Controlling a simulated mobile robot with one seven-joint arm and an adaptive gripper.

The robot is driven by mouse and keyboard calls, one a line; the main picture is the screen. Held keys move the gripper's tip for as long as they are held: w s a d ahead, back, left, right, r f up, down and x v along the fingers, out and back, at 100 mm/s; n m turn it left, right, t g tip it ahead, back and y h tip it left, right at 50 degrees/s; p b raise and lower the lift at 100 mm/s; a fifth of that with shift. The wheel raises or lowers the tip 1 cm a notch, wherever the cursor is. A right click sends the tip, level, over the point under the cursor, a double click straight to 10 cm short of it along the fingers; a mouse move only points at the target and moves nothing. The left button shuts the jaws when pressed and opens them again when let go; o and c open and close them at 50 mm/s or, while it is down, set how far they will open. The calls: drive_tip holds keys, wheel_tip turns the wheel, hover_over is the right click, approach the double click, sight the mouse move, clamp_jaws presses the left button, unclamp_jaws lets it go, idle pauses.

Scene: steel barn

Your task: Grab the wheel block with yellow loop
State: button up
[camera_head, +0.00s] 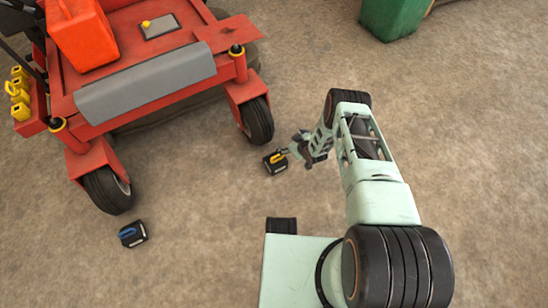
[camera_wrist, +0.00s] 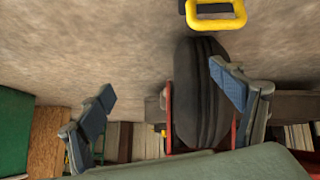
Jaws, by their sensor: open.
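The wheel block with yellow loop (camera_head: 275,166) is a small black block on the ground, right of the machine's front wheel in the head view. My gripper (camera_head: 298,146) is close beside it, on its upper right. In the wrist view the yellow loop (camera_wrist: 216,25) shows at the top edge, cut off by the frame, with most of the block out of view. My gripper (camera_wrist: 162,84) has its two blue-padded fingers wide apart there, with nothing between them. The loop lies beyond the fingertips, nearer the right finger. I cannot tell whether anything touches.
A red machine (camera_head: 150,50) with black wheels (camera_head: 256,120) stands at the left. A second black block with a blue loop (camera_head: 132,235) lies by its near wheel. A green bin (camera_head: 392,15) stands at the top right. The concrete floor between is clear.

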drive_tip(key=m+y, duration=0.1)
approach(277, 160)
drive_tip(key=w, duration=0.1)
drive_tip(key=shift+m+g, duration=0.3)
drive_tip(key=b+x, duration=0.1)
drive_tip(key=x, duration=0.2)
drive_tip(key=b+x, duration=0.1)
drive_tip(key=x, duration=0.1)
drive_tip(key=shift+s+a+f+b, duration=0.15)
drive_tip(key=shift+s+a+b, duration=0.15)
drive_tip(key=shift+a+b, duration=0.05)
drive_tip(key=shift+w+a+f, duration=0.25)
drive_tip(key=shift+w+f, duration=0.1)
drive_tip(key=shift+w, duration=0.05)
drive_tip(key=b+x, duration=0.2)
drive_tip(key=x, duration=0.1)
drive_tip(key=b+x, duration=0.1)
drive_tip(key=shift+w+d+f+b, duration=0.1)
drive_tip(key=shift+d+f+b, duration=0.2)
drive_tip(key=shift+f+b, duration=0.15)
drive_tip(key=shift+w+a+f, duration=0.15)
drive_tip(key=shift+w+a, duration=0.05)
drive_tip(key=shift+w, duration=0.05)
drive_tip(key=shift+c, duration=0.6)
drive_tip(key=c, duration=1.5)
drive_tip(key=shift+w, duration=0.1)
drive_tip(key=shift+c, duration=0.4)
